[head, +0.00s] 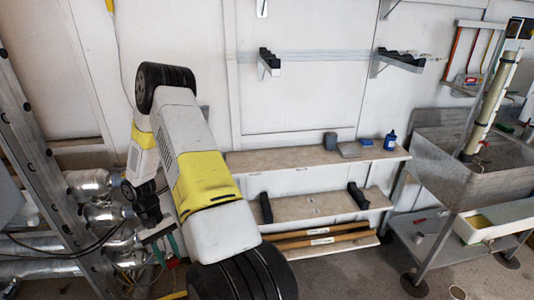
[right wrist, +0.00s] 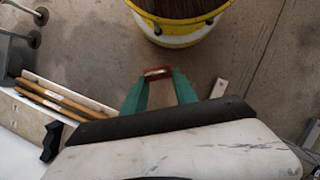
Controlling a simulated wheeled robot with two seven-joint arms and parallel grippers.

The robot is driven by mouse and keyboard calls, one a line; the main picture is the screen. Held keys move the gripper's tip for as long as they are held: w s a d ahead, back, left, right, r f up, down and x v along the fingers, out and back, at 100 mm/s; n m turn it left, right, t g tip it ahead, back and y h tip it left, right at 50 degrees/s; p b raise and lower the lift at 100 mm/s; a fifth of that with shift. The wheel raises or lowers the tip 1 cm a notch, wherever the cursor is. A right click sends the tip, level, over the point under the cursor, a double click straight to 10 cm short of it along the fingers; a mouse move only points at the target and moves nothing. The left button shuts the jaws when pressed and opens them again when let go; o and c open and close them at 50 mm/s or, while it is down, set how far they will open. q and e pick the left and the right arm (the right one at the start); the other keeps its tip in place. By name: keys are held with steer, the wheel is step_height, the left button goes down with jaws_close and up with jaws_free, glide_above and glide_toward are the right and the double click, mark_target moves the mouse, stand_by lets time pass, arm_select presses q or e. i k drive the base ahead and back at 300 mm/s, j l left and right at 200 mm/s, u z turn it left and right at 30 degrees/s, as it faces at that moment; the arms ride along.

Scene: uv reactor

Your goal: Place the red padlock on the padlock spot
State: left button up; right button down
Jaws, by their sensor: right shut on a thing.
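My right gripper (right wrist: 158,80) shows as two green fingers in the right wrist view. They are shut on a small red thing, which looks like the red padlock (right wrist: 157,72), held at the fingertips above the floor. In the head view my right gripper (head: 171,252) shows small and partly hidden behind my arm, pointing down, with a bit of red at its tips. I cannot make out the padlock spot in either view. My left gripper is not in view.
A wall shelf (head: 290,157) holds a blue bottle (head: 390,140) and small grey items. A steel sink (head: 470,165) stands at right. Silver pipes (head: 90,215) and a ladder (head: 28,130) crowd the left. A yellow-rimmed bucket (right wrist: 180,40) stands on the floor.

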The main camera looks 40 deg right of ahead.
mark_target(335, 159)
steer(key=l+z, duration=0.1)
steer(key=z, duration=0.35)
steer(key=i+l+z, duration=0.1)
steer(key=z, duration=0.3)
steer(key=i+z, duration=0.1)
steer(key=z, duration=0.35)
steer(key=l+z, duration=0.1)
steer(key=z, duration=0.3)
steer(key=i, duration=0.05)
